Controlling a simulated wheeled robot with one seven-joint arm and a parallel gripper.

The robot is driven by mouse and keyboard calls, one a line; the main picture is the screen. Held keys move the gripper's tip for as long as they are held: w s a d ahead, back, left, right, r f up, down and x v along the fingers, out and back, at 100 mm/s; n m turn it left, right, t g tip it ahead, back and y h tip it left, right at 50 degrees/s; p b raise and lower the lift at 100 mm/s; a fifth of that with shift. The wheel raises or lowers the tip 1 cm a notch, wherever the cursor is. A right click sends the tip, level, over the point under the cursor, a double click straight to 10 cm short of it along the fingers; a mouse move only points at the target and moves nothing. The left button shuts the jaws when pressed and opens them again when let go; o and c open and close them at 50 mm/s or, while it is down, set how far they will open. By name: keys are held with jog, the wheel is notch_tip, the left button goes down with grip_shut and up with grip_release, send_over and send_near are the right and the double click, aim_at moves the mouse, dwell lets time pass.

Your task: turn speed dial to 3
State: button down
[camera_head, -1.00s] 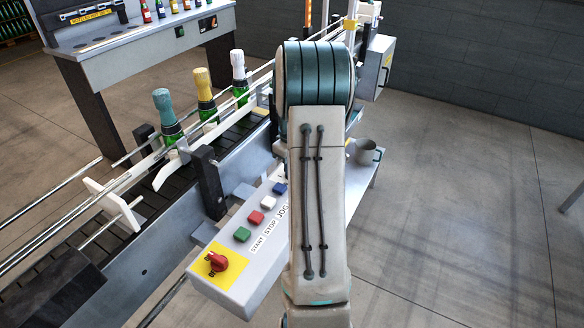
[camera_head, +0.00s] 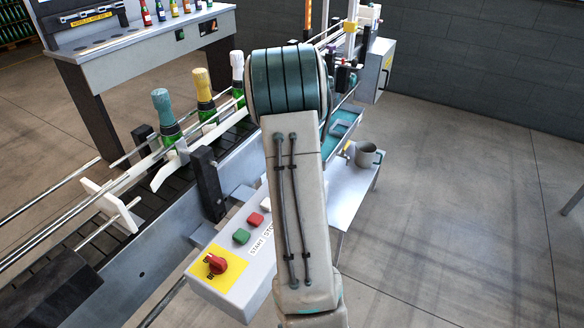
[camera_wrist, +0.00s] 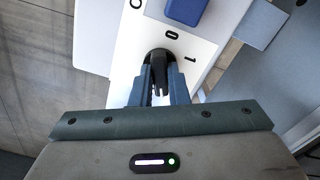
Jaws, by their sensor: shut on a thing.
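The speed dial (camera_wrist: 159,55) is a dark round knob on the white face of the control panel (camera_wrist: 127,62), seen in the wrist view. Printed marks 0 and 1 stand beside its upper right edge; the other numbers and the pointer are hidden. My gripper (camera_wrist: 158,72) is shut on the dial, its two fingers on either side of the knob. In the head view my arm covers the dial and the gripper.
A blue button (camera_wrist: 184,9) sits just above the dial. The panel also carries a red rotary switch (camera_head: 215,264), a green button (camera_head: 241,237) and a red button (camera_head: 255,219). Foil-topped bottles stand on the conveyor behind.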

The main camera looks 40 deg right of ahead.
jog(key=m, duration=0.4)
jog(key=shift+w+r+m, duration=0.1)
jog(key=shift+m, duration=0.3)
dwell(0.4)
jog(key=c, duration=1.4)
grip_release()
notch_tip(320, 180, up, 14)
